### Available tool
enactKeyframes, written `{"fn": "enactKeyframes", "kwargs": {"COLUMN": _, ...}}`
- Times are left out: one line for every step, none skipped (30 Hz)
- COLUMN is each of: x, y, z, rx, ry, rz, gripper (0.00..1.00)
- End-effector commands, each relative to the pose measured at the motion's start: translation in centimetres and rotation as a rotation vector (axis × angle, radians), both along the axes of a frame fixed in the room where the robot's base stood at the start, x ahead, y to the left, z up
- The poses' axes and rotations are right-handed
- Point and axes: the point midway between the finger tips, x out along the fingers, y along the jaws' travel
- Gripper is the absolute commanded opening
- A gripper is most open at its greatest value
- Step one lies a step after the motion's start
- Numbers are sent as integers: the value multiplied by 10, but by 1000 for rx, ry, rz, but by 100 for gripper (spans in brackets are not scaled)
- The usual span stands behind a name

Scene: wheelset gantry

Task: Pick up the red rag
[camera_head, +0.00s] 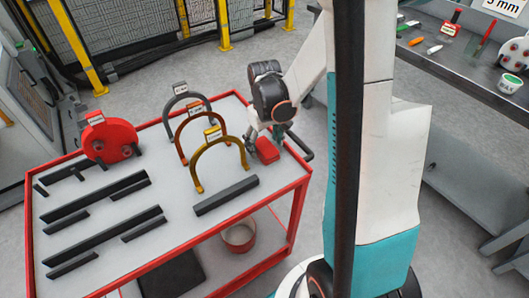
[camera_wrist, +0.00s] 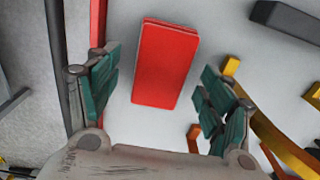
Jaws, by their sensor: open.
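The red rag (camera_head: 267,151) is a flat, folded red block on the grey top of the red-edged cart (camera_head: 105,238), near its right corner. In the wrist view the rag (camera_wrist: 165,64) lies between and beyond my fingers, its long side running roughly along the view. My gripper (camera_head: 277,135) is over that corner, close to the rag. In the wrist view my gripper (camera_wrist: 160,98) has its two teal-padded fingers spread apart, with nothing between the pads. Whether the fingertips are level with the rag is unclear.
A black bar (camera_head: 226,195) lies in front. A red disc-shaped part (camera_head: 110,138) stands further left. A grey workbench (camera_head: 460,60) is at right.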

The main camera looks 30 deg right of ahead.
Motion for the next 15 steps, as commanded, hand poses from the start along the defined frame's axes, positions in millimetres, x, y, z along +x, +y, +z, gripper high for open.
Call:
{"fn": "enactKeyframes", "kwargs": {"x": 0, "y": 0, "z": -10, "rx": 0, "ry": 0, "rz": 0, "gripper": 73}}
{"fn": "enactKeyframes", "kwargs": {"x": 0, "y": 0, "z": -12, "rx": 0, "ry": 0, "rz": 0, "gripper": 73}}
{"fn": "enactKeyframes", "kwargs": {"x": 0, "y": 0, "z": -15, "rx": 0, "ry": 0, "rz": 0, "gripper": 73}}
{"fn": "enactKeyframes", "kwargs": {"x": 0, "y": 0, "z": -15, "rx": 0, "ry": 0, "rz": 0, "gripper": 73}}
{"fn": "enactKeyframes", "kwargs": {"x": 0, "y": 0, "z": -15, "rx": 0, "ry": 0, "rz": 0, "gripper": 73}}
{"fn": "enactKeyframes", "kwargs": {"x": 0, "y": 0, "z": -15, "rx": 0, "ry": 0, "rz": 0, "gripper": 73}}
{"fn": "enactKeyframes", "kwargs": {"x": 0, "y": 0, "z": -14, "rx": 0, "ry": 0, "rz": 0, "gripper": 73}}
{"fn": "enactKeyframes", "kwargs": {"x": 0, "y": 0, "z": -14, "rx": 0, "ry": 0, "rz": 0, "gripper": 73}}
{"fn": "enactKeyframes", "kwargs": {"x": 0, "y": 0, "z": -14, "rx": 0, "ry": 0, "rz": 0, "gripper": 73}}
{"fn": "enactKeyframes", "kwargs": {"x": 0, "y": 0, "z": -14, "rx": 0, "ry": 0, "rz": 0, "gripper": 73}}
{"fn": "enactKeyframes", "kwargs": {"x": 0, "y": 0, "z": -14, "rx": 0, "ry": 0, "rz": 0, "gripper": 67}}
{"fn": "enactKeyframes", "kwargs": {"x": 0, "y": 0, "z": -14, "rx": 0, "ry": 0, "rz": 0, "gripper": 57}}
{"fn": "enactKeyframes", "kwargs": {"x": 0, "y": 0, "z": -14, "rx": 0, "ry": 0, "rz": 0, "gripper": 51}}
{"fn": "enactKeyframes", "kwargs": {"x": 0, "y": 0, "z": -14, "rx": 0, "ry": 0, "rz": 0, "gripper": 44}}
{"fn": "enactKeyframes", "kwargs": {"x": 0, "y": 0, "z": -14, "rx": 0, "ry": 0, "rz": 0, "gripper": 35}}
